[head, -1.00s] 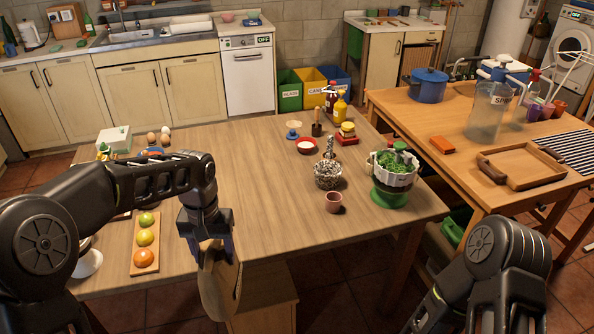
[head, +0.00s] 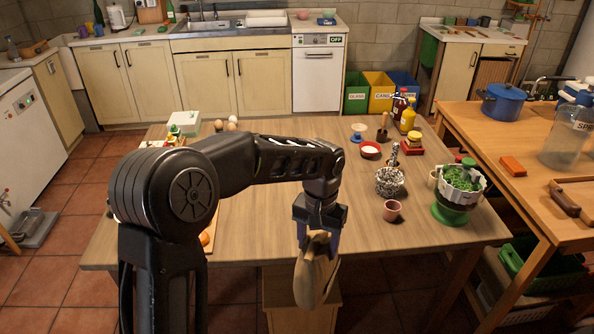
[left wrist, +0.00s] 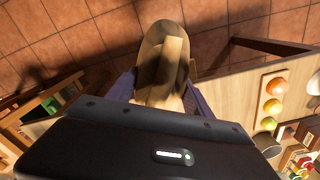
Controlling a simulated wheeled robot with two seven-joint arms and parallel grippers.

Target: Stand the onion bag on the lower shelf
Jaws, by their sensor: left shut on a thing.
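In the left wrist view the bag (left wrist: 162,50) sticks out between the fingers (left wrist: 158,92) above the tiled floor; no onions can be made out. A low wooden unit (head: 302,287) stands under the near edge of the table, partly behind the bag. At right, the other table has a low level below its top with a green crate (head: 545,270). My right gripper is out of view.
Fruit on a board (left wrist: 272,107) lies left, partly behind my arm. Open tiled floor (head: 65,265) lies at left.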

